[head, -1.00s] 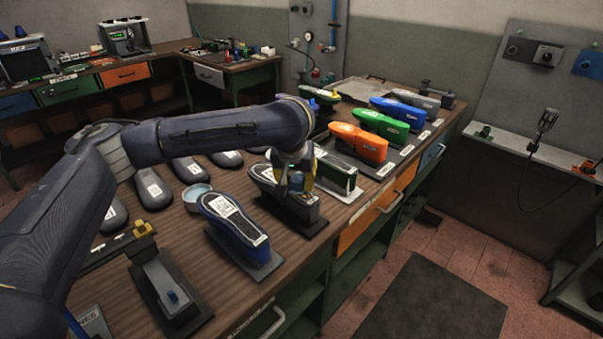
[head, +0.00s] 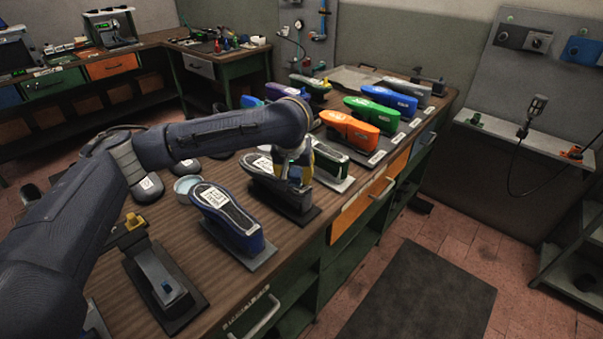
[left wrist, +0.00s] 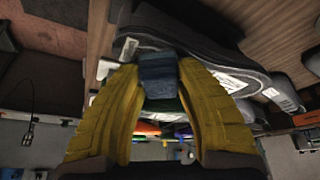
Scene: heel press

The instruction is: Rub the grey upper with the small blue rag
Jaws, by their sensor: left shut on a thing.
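The grey upper (head: 262,172) is dark grey with a white label on top, and sits on a black base at the bench's front edge. My left gripper (head: 296,176) is at its near right end, covering part of it. In the left wrist view, the yellow fingers (left wrist: 160,95) are shut on the small blue rag (left wrist: 158,72), a folded dark blue block. The grey upper (left wrist: 195,38) lies just beyond the rag there. The rag overlaps its edge in the picture; I cannot tell whether they touch. My right gripper is not in view.
A blue upper (head: 227,218) stands on a grey base to the left. A dark green upper (head: 330,160) is close on the right, then orange (head: 350,130), green and blue ones. Open floor lies right of the bench.

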